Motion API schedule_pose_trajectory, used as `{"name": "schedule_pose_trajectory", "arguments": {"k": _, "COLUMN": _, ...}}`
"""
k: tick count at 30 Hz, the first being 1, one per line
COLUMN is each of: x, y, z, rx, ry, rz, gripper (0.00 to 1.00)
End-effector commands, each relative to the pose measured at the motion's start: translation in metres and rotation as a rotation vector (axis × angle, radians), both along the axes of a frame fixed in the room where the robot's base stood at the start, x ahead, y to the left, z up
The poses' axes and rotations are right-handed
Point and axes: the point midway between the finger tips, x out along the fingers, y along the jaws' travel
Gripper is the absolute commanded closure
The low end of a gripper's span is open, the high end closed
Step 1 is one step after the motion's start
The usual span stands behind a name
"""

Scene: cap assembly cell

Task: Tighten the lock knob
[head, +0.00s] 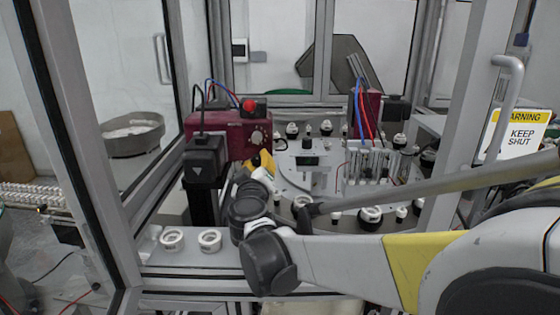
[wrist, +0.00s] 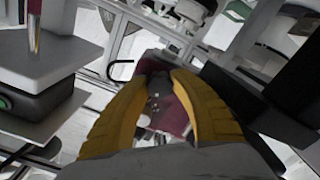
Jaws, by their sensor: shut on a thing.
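The lock knob (wrist: 159,86) shows in the wrist view as a small dark piece between the fingertips, against a maroon housing. Its shape is hard to make out, and the fingers partly cover it. My gripper (wrist: 162,77) has yellow fingers, one on each side of the knob, shut on it. In the head view my gripper (head: 262,161) is at the lower right of the maroon unit (head: 232,131), and the knob itself is hidden there. My arm reaches in from the right.
A red button (head: 249,104) tops the maroon unit. A round table with several caps (head: 371,214) lies behind my arm. Two white rings (head: 209,240) sit on the front ledge. Frame posts (head: 75,150) and a warning sign (head: 518,134) flank the opening.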

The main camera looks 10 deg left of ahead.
Motion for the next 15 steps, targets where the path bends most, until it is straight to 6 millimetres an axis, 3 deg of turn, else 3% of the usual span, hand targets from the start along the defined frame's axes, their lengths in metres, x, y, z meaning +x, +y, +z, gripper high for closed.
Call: {"name": "schedule_pose_trajectory", "arguments": {"k": 15, "x": 0.0, "y": 0.0, "z": -0.0002, "rx": 0.065, "ry": 0.016, "rz": 0.0, "gripper": 1.0}}
